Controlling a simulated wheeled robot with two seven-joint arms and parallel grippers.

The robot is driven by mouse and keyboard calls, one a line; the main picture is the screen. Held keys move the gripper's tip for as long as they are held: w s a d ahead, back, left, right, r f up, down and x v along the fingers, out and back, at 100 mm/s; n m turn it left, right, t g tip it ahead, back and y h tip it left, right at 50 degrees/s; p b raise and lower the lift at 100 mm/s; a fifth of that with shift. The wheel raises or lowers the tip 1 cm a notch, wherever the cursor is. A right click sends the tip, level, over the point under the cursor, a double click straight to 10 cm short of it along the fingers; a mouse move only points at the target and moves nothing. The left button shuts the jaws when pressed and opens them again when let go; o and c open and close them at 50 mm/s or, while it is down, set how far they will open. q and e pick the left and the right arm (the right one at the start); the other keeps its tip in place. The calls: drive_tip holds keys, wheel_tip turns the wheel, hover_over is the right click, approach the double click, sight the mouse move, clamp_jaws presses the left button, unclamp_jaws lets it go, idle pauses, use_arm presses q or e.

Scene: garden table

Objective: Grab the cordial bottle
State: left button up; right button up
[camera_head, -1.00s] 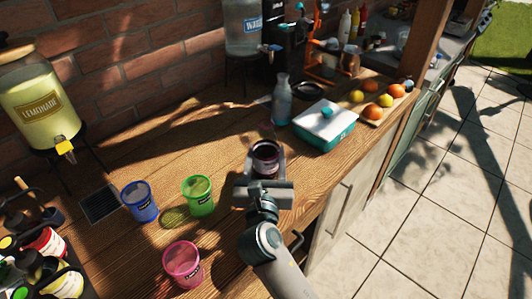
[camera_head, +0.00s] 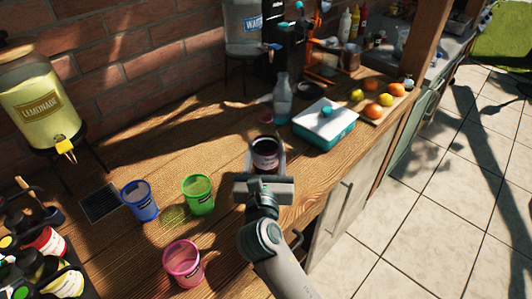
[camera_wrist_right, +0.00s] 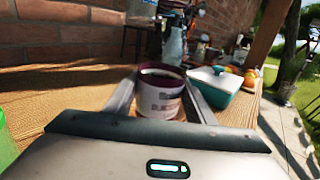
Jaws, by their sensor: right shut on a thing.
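The wrist view also shows this cup (camera_wrist_right: 160,95) between both fingers. I cannot tell whether its base touches the table. Several bottles stand in a dark holder at the lower left edge, among them a red bottle (camera_head: 46,242) and one with a yellow label (camera_head: 66,284). Their labels are too small to read, so I cannot tell which is the cordial bottle. A bluish bottle (camera_head: 282,100) stands behind the held cup. My left gripper is out of view.
Blue (camera_head: 139,201), green (camera_head: 198,195) and pink (camera_head: 183,264) cups stand on the wooden table (camera_head: 120,250). A lemonade dispenser (camera_head: 42,100) stands at left, a water dispenser (camera_head: 243,25) at back. A white-and-teal box (camera_head: 325,124) and a fruit board (camera_head: 372,117) are at right.

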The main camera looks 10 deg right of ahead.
sight(267, 151)
drive_tip(key=shift+r, duration=1.35)
drive_tip(key=shift+d+r, duration=0.2)
drive_tip(key=shift+r, duration=0.05)
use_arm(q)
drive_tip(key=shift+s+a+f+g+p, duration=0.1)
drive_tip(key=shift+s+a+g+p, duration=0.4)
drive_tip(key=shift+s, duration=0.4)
use_arm(e)
drive_tip(key=s+d+r, duration=0.3)
drive_tip(key=d+r, duration=0.3)
drive_tip(key=d, duration=0.4)
drive_tip(key=shift+s+d+r, duration=0.25)
drive_tip(key=shift+d+r, duration=0.1)
drive_tip(key=shift+d, duration=0.05)
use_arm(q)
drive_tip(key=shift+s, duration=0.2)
